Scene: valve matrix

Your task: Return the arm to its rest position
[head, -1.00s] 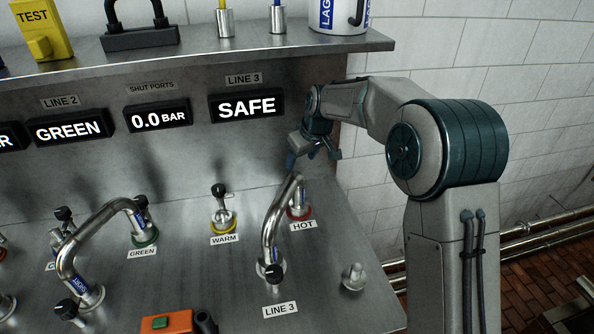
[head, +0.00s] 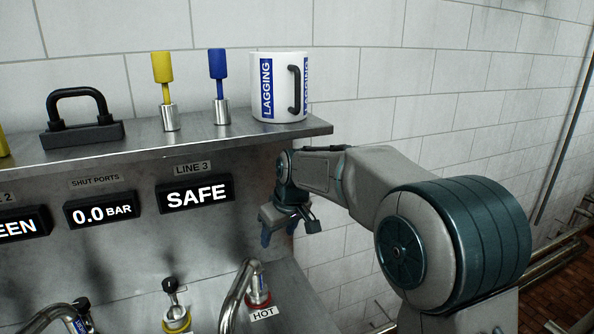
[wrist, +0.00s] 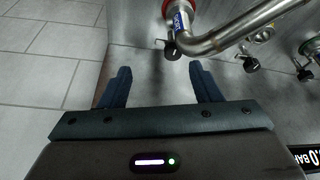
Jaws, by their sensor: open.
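My gripper (head: 288,232) hangs from my raised arm below the right end of the shelf in the head view. It is above and to the right of the HOT port (head: 258,290). In the wrist view my gripper (wrist: 162,85) shows two blue fingers spread apart with nothing between them. A bent steel pipe (wrist: 235,35) with a red collar lies beyond the right finger, apart from it. The same pipe (head: 234,300) rises to the HOT port in the head view, with its lower part cut off.
The shelf (head: 225,138) holds a white LAGGING container (head: 280,88), a blue-topped tool (head: 219,85), a yellow-topped tool (head: 164,90) and a black-handled block (head: 82,125). A LINE 3 display (head: 195,194) reads SAFE; another (head: 102,210) reads 0.0 BAR. Tiled wall lies right.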

